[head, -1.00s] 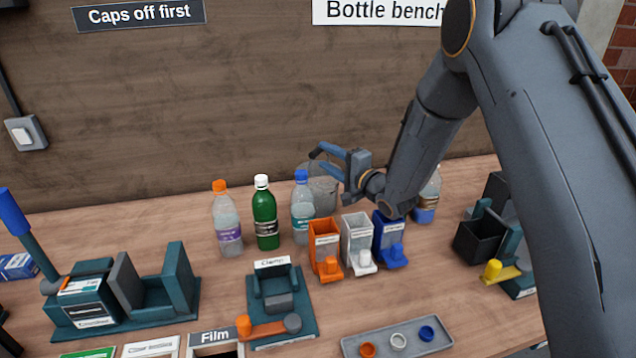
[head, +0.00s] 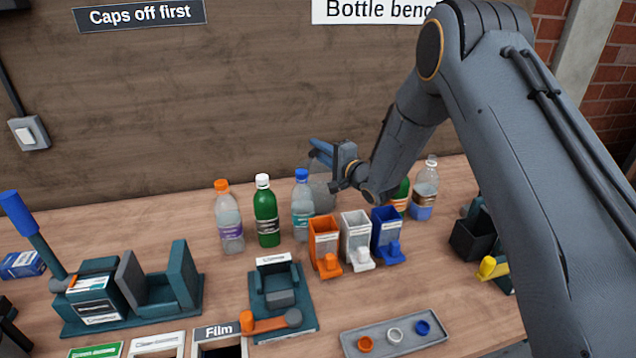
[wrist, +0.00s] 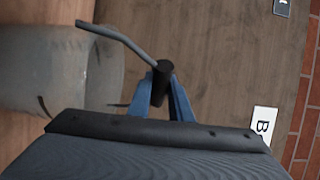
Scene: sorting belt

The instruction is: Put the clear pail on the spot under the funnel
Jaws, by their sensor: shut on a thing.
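The clear pail (head: 322,193) is a grey see-through tub at the back of the bench, partly hidden behind the blue-capped bottle and the dispensers. It fills the left of the wrist view (wrist: 60,70), which is turned sideways. My gripper (head: 318,152) is above it, its blue fingers shut on the dark grip of the pail's wire handle (wrist: 118,38). The fingers also show in the wrist view (wrist: 163,85). I cannot tell whether the pail's base touches the bench. The funnel and the spot under it are not seen.
Orange-capped (head: 229,220), green (head: 266,215) and blue-capped (head: 302,210) bottles stand left of the pail. Orange (head: 324,238), white (head: 355,235) and blue (head: 386,230) dispensers stand in front. Another bottle (head: 425,185) stands right. A cap tray (head: 370,345) lies nearer.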

